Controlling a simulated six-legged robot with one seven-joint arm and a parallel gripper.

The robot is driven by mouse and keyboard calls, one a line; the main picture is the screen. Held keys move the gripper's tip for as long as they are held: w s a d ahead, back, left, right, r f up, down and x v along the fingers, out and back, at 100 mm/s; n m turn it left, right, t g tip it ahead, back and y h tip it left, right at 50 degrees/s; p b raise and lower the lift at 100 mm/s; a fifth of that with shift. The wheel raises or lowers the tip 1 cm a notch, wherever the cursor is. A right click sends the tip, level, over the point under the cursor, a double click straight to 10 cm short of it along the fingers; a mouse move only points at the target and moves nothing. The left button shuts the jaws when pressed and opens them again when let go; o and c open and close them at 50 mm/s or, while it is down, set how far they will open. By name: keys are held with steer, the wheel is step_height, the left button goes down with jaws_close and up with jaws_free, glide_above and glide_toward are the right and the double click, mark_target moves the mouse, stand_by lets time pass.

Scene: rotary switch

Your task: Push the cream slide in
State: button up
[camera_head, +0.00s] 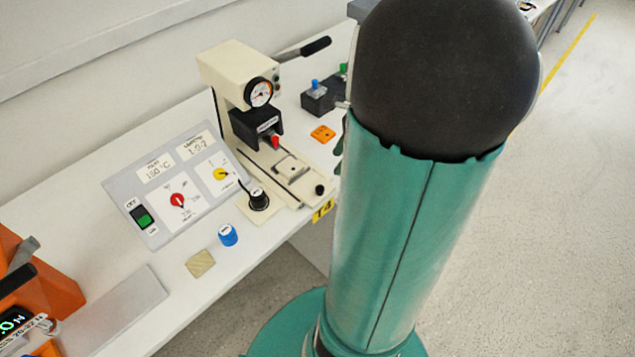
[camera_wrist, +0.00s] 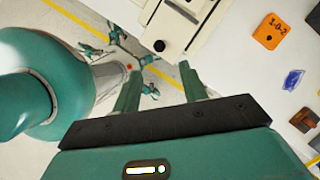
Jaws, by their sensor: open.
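The cream slide (camera_head: 297,177) lies in the base of the cream press (camera_head: 222,68) in the head view. It carries a small pale plate, and a black knob (camera_head: 319,189) sits at its outer end near the bench's front edge. In the wrist view the slide (camera_wrist: 177,24) is at the top centre with its black knob (camera_wrist: 159,45). My gripper (camera_wrist: 160,82) is open and empty, its two fingers apart, just below the knob in the picture. I cannot tell its height or whether it touches.
A control panel (camera_head: 152,210), a black knob with a lever (camera_head: 259,200) and a blue cap (camera_head: 228,235) stand left of the slide. An orange tag (camera_head: 323,133) and a dark switch box (camera_head: 318,98) lie beyond it. Open floor lies past the bench's front edge.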

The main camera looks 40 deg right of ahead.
mark_target(320, 188)
steer(key=x, duration=1.1)
steer(key=shift+f, duration=0.15)
jaws_close()
